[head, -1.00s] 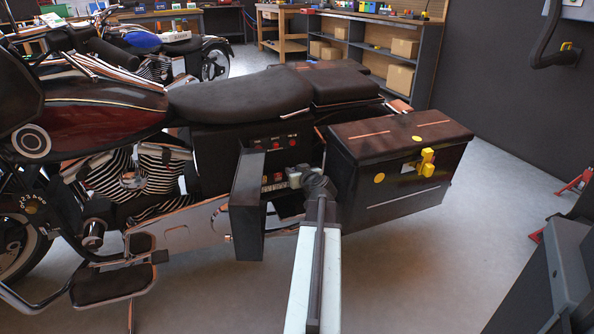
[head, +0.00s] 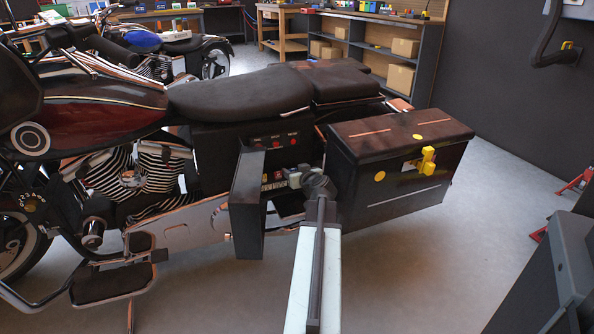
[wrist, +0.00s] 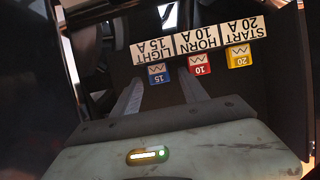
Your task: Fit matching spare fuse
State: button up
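In the wrist view, three fuses stand in a row under a label strip (wrist: 197,39) that reads upside down: a blue fuse (wrist: 158,75) marked 15 at LIGHT 15 A, a red fuse (wrist: 199,65) marked 10 at HORN 10 A, and a yellow fuse (wrist: 239,56) marked 20 at START 20 A. My gripper (wrist: 163,82) is open, its two fingers apart, with the blue fuse showing between the tips. I cannot tell whether the fingers touch it. In the head view, my gripper (head: 290,178) reaches into the motorcycle's side compartment, and the fuses are too small to read.
The dark compartment door (head: 248,203) stands open left of my gripper. A dark saddlebag (head: 405,165) with a yellow latch is close on the right.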

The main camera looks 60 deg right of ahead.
jog(key=p+v, duration=0.2)
jog(key=v, duration=0.5)
jog(key=shift+s+a, duration=0.25)
jog(key=shift+a, duration=0.05)
jog(key=shift+r, duration=0.1)
dwell(0.3)
